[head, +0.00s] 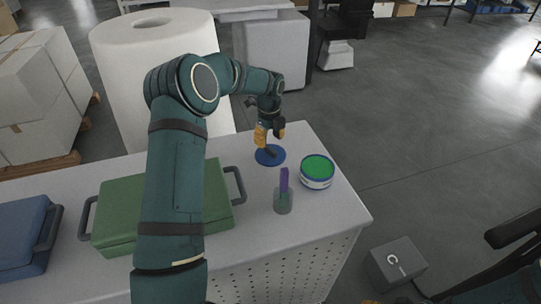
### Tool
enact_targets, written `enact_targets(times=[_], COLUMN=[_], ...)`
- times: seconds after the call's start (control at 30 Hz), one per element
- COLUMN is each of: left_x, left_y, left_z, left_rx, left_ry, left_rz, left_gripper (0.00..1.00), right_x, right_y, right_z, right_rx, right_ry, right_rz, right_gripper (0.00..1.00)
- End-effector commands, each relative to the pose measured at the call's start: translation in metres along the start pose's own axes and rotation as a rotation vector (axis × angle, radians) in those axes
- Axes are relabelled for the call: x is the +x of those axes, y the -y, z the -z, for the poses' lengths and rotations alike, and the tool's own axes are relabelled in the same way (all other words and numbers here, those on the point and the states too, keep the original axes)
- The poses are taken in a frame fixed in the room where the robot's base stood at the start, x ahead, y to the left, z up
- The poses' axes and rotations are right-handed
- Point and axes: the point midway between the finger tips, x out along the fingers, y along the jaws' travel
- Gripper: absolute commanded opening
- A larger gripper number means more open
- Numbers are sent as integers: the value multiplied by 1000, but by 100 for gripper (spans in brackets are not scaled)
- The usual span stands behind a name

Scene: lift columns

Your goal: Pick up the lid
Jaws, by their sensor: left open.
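A flat round blue disc, which looks like the lid (277,159), lies on the white table near its back right edge. My left gripper (268,137) is open, pointing down directly over the lid, with its orange fingers partly covering the lid's far side. I cannot tell whether the fingers touch it. A round tub with a bright green top (317,168) stands just right of the lid. Of my right arm only dark parts show at the lower right; orange bits at the bottom edge may be its gripper, mostly cut off.
A grey-green cup with a purple item (283,200) stands in front of the lid. A green case (120,210) and a blue case (18,235) lie to the left. A large white roll (150,75) stands behind the table. A grey box (397,264) is on the floor at right.

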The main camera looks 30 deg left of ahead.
Motion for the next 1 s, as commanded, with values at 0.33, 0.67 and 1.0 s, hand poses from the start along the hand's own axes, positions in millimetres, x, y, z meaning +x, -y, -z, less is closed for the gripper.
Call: enact_targets(times=[0.33, 0.67, 1.0], left_x=[37, 52, 52], left_y=[-1, -1, 0], left_z=[5, 4, 5], left_rx=[-1, -2, -1], left_ry=[0, 1, 0], left_rz=[-2, 0, 0], left_gripper=[52, 52, 0], right_x=[9, 11, 11], right_y=[-4, -4, -4], right_z=[0, 0, 0], right_rx=[-1, -1, -1], right_ry=[-1, -3, -3], right_rz=[0, 0, 0], right_gripper=[47, 47, 47])
